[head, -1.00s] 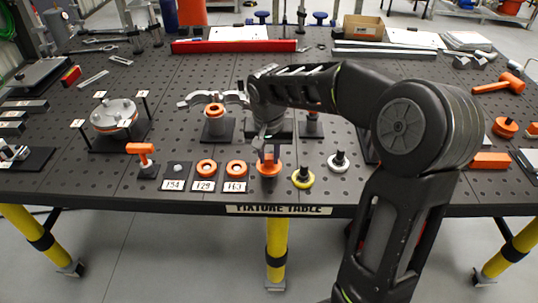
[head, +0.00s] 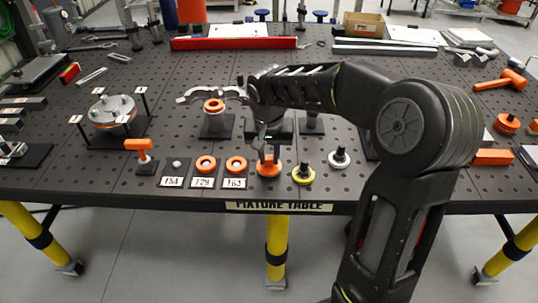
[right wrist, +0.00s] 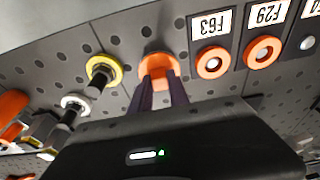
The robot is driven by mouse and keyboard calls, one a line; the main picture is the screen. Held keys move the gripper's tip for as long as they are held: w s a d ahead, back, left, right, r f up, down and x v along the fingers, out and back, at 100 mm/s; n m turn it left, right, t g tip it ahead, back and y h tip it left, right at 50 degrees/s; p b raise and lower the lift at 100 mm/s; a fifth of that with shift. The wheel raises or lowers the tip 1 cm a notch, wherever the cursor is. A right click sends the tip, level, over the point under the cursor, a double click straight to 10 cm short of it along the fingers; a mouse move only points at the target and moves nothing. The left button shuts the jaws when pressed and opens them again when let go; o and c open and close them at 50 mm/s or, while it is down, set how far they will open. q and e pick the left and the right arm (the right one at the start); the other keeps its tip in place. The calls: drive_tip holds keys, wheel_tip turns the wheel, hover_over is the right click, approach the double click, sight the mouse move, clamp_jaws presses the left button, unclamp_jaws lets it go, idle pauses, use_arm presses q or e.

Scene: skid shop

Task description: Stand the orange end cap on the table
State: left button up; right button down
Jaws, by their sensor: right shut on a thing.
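The orange end cap (head: 268,170) is at the front of the dark fixture table (head: 345,192), with its wide round flange down and roughly level. My right gripper (head: 268,152) comes down from above and is shut on its upper part. In the right wrist view the orange end cap (right wrist: 158,62) shows just beyond the fingertips (right wrist: 159,84). I cannot tell whether its underside touches the table or hangs slightly above it. My left gripper is not in view.
A yellow-flanged piece (head: 303,176) and a white-flanged piece (head: 339,159) stand to the right. The table's front edge is near.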

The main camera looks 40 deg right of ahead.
drive_tip(key=shift+f+b, duration=0.55)
drive_tip(key=shift+f, duration=0.1)
drive_tip(key=c, duration=0.9)
unclamp_jaws()
drive_tip(key=shift+r, duration=0.1)
drive_tip(key=shift+s+a+r+p, duration=0.15)
drive_tip(key=shift+r+p, duration=0.35)
drive_tip(key=shift+r, duration=0.25)
drive_tip(key=shift+s+a+r+p, duration=0.1)
drive_tip(key=shift+r+p, duration=0.4)
drive_tip(key=shift+r, duration=0.2)
drive_tip(key=shift+r+p, duration=1.4)
drive_tip(key=shift+r, duration=0.65)
